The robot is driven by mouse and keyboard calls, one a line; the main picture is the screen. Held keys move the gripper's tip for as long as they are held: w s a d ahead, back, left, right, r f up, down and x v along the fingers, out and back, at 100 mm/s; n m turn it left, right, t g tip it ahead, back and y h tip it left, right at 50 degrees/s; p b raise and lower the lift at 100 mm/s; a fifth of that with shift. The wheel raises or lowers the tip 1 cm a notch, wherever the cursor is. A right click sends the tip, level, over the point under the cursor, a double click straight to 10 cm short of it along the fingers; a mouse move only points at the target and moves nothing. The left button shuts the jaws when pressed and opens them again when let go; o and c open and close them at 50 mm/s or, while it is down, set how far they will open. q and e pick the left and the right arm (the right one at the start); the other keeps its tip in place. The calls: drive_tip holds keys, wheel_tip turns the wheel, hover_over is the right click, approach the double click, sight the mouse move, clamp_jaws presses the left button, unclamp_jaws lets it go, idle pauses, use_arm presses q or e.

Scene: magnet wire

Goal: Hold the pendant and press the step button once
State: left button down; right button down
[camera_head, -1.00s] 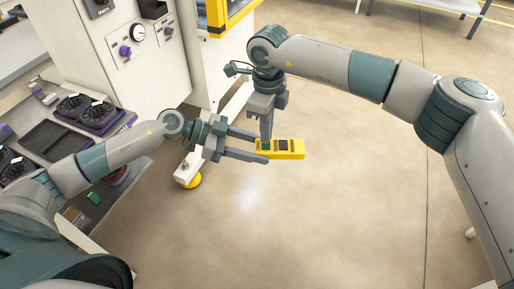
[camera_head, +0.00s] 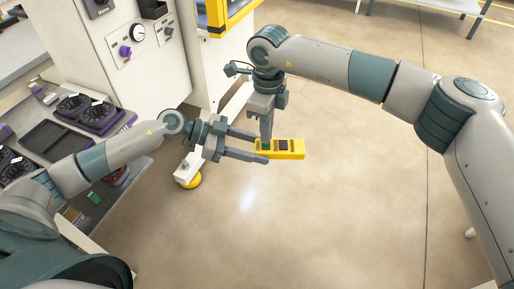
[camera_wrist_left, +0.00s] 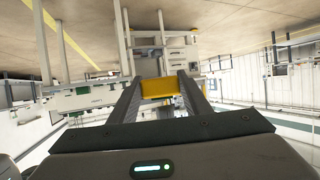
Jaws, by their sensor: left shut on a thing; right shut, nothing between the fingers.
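The yellow pendant (camera_head: 296,150) is held level above the floor, with dark buttons along its top. My left gripper (camera_head: 262,148) is shut on its left end, one finger on each side. In the left wrist view the pendant (camera_wrist_left: 159,87) shows as a yellow block between the two fingers. My right gripper (camera_head: 267,139) is shut and empty and points straight down at the pendant's left part, beside a green button (camera_head: 266,147). Its fingertips partly hide that area, and I cannot tell whether they touch the button or which button is the step button.
A grey bench with spools (camera_head: 105,113) lies at the left.

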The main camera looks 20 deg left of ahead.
drive_tip(key=shift+f, duration=0.7)
idle(1.0)
drive_tip(key=shift+r, duration=0.1)
wheel_tip(320, 180, up, 9)
idle(1.2)
drive_tip(key=d, duration=1.1)
drive_tip(key=shift+s, duration=0.45)
idle(0.4)
idle(0.4)
